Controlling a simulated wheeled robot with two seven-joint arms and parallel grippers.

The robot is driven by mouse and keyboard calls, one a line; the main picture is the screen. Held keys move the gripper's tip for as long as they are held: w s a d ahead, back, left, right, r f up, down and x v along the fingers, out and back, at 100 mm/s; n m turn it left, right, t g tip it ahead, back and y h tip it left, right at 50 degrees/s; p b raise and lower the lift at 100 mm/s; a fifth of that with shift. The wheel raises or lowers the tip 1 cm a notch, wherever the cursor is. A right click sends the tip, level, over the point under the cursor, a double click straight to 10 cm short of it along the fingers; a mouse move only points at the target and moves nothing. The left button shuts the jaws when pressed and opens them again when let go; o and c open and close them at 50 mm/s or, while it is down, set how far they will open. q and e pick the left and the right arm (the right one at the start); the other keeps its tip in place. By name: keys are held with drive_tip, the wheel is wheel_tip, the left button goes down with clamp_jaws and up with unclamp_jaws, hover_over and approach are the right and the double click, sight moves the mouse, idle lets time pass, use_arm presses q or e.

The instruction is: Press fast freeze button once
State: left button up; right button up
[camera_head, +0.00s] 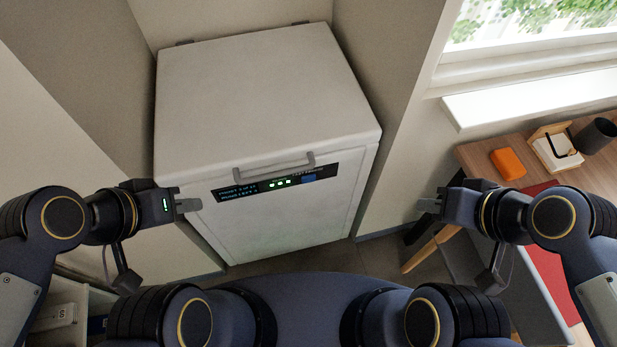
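A white chest freezer (265,95) stands in a niche ahead, its lid shut with a grey handle (273,168) on the front edge. Below the handle is a dark control panel (255,188) with small display text, several green lights (279,184) and a blue button-like patch (309,179) at its right. The label on that patch is too small to read. My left gripper (190,205) is left of the panel, in front of the freezer's left side. My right gripper (428,205) is right of the freezer, clear of it. Both appear empty; finger gaps are unclear.
Walls close in on both sides of the freezer. At the right, a wooden desk (478,154) under a window holds an orange object (508,163), a dark cup (596,135) and a small stand (556,148). A chair (478,268) stands below it. The floor before the freezer is clear.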

clamp_jaws()
idle(0.6)
idle(0.3)
